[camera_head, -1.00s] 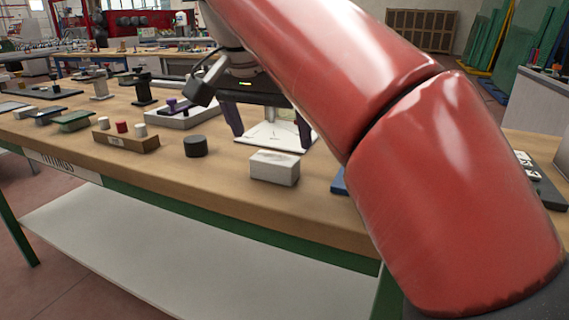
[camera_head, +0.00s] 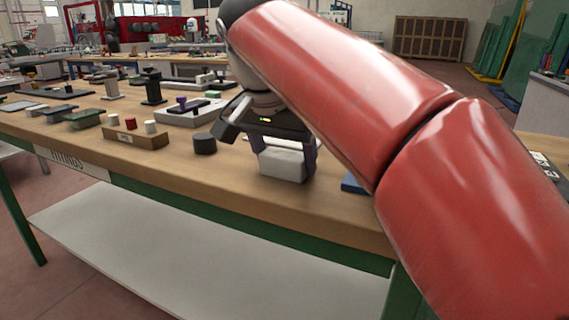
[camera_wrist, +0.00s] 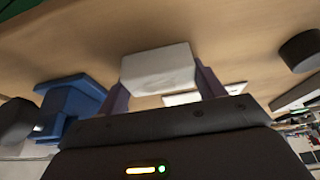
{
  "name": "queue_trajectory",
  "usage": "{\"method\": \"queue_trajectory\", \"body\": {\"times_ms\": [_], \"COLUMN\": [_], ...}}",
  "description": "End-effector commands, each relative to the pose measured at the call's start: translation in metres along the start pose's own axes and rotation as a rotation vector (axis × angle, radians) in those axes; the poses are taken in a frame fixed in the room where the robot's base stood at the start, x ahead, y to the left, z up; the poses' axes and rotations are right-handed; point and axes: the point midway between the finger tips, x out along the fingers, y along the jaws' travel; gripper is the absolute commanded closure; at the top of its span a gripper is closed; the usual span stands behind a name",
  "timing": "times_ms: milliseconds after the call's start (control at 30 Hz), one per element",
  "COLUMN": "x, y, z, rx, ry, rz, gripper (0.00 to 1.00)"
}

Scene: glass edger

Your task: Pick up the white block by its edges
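The white block (camera_head: 283,166) sits on the wooden bench top near its front edge. My gripper (camera_head: 284,168) is over it from behind, with one purple finger at each side. In the wrist view the white block (camera_wrist: 158,68) fills the space between the two fingertips (camera_wrist: 160,84), and the fingers look to be against its left and right edges. The exact contact on the left side is partly hidden. The block looks level and still resting on the bench.
A black cylinder (camera_head: 204,143) stands to the left of the block, and a blue object (camera_head: 352,183) lies close on its right. A wooden holder with pegs (camera_head: 135,137) and a grey tray (camera_head: 190,115) are farther left. The bench front edge is close to the block.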

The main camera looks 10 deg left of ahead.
Motion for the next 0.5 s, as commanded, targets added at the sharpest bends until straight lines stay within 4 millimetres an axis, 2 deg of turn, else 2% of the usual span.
{"method": "queue_trajectory", "body": {"times_ms": [33,100,367,500], "x": [0.0,0.0,-0.002,-0.011], "y": [0.0,0.0,0.0,0.0], "z": [0.0,0.0,-0.001,-0.005], "rx": [0.0,0.0,0.0,0.001], "ry": [0.0,0.0,0.0,0.001], "rz": [0.0,0.0,0.0,-0.001], "gripper": [0.48,0.55,0.55,0.55]}}
